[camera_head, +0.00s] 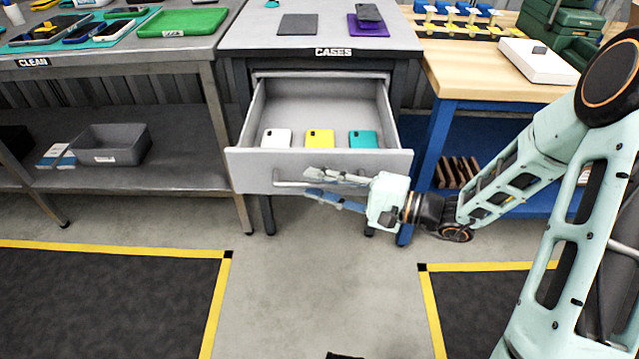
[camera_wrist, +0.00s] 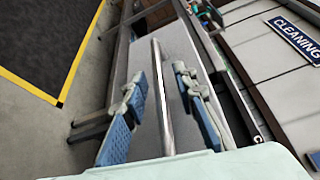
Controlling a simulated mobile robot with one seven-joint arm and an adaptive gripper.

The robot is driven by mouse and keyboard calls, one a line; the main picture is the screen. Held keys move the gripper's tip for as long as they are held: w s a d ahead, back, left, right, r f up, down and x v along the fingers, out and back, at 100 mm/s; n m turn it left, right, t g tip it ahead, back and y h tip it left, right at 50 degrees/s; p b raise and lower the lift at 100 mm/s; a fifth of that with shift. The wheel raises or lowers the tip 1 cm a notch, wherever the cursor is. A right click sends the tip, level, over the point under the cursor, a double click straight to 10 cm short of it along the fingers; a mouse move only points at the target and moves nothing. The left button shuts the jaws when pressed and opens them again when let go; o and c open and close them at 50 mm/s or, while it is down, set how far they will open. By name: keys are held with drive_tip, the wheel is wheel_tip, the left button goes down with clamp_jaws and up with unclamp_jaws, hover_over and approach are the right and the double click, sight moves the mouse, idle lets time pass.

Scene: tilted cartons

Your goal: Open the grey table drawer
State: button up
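The grey table drawer (camera_head: 243,170) is pulled well out, under a grey table top labelled CASES (camera_head: 270,36). A white case (camera_head: 276,138), a yellow case (camera_head: 319,139) and a teal case (camera_head: 362,139) lie inside it. A metal bar handle (camera_head: 288,184) runs across its front. My gripper (camera_head: 308,182) is at the handle, coming from the right. In the wrist view the handle (camera_wrist: 165,115) passes between the two fingers of my gripper (camera_wrist: 159,80). The fingers stand apart on either side of the bar, with visible gaps; they look open.
A dark metal bench (camera_head: 140,178) with a grey bin (camera_head: 112,146) stands left. A wooden-topped blue bench (camera_head: 450,85) stands right. Phones lie on the CASES table top. The floor (camera_head: 300,270) before the drawer is clear between yellow-edged dark mats (camera_head: 100,300).

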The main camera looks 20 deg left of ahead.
drive_tip(key=shift+d, duration=0.1)
drive_tip(key=s+d, duration=0.1)
drive_tip(key=d, duration=1)
drive_tip(key=shift+s+d+r, duration=0.35)
drive_tip(key=shift+s+r, duration=0.05)
drive_tip(key=shift+r, duration=0.05)
